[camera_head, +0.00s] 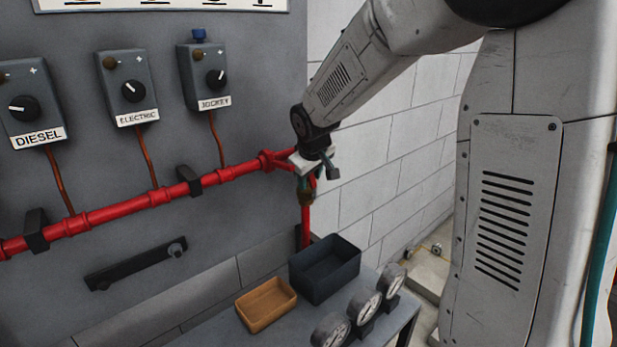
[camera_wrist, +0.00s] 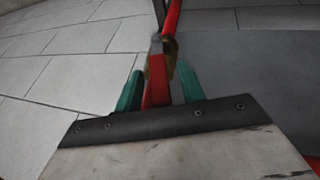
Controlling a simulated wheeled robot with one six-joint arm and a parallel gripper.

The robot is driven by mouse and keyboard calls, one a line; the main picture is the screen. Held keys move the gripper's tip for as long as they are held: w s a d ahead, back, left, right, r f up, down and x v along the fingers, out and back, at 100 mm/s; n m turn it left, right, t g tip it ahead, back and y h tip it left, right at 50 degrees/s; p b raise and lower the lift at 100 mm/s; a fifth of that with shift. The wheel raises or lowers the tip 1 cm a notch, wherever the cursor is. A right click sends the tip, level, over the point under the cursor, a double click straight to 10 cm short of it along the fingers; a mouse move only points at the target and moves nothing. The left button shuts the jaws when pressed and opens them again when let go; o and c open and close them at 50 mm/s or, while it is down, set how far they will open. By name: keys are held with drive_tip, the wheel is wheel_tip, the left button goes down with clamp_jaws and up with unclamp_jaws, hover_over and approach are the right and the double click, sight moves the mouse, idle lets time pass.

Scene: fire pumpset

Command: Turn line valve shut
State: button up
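The line valve is a brass body (camera_head: 306,198) on the red vertical pipe at the right end of the red line. In the wrist view its brass body (camera_wrist: 168,52) is partly hidden behind a red lever (camera_wrist: 157,82). My gripper (camera_head: 318,177) is at the valve, just below the pipe's corner. In the wrist view, my gripper (camera_wrist: 160,80) has one green finger on each side of the red lever. Narrow gaps show between the fingers and the lever, so it looks open around it. In the head view my gripper hides much of the lever.
A red pipe (camera_head: 120,207) runs along the grey panel, under the DIESEL, ELECTRIC and JOCKEY boxes (camera_head: 203,77). Below stand a dark bin (camera_head: 325,285), a tan tray (camera_head: 266,306) and three gauges (camera_head: 365,305). A black bar (camera_head: 135,265) is fixed on the panel.

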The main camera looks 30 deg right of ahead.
drive_tip(key=v, duration=0.8)
drive_tip(key=shift+w+f, duration=0.1)
drive_tip(key=shift+c, duration=0.3)
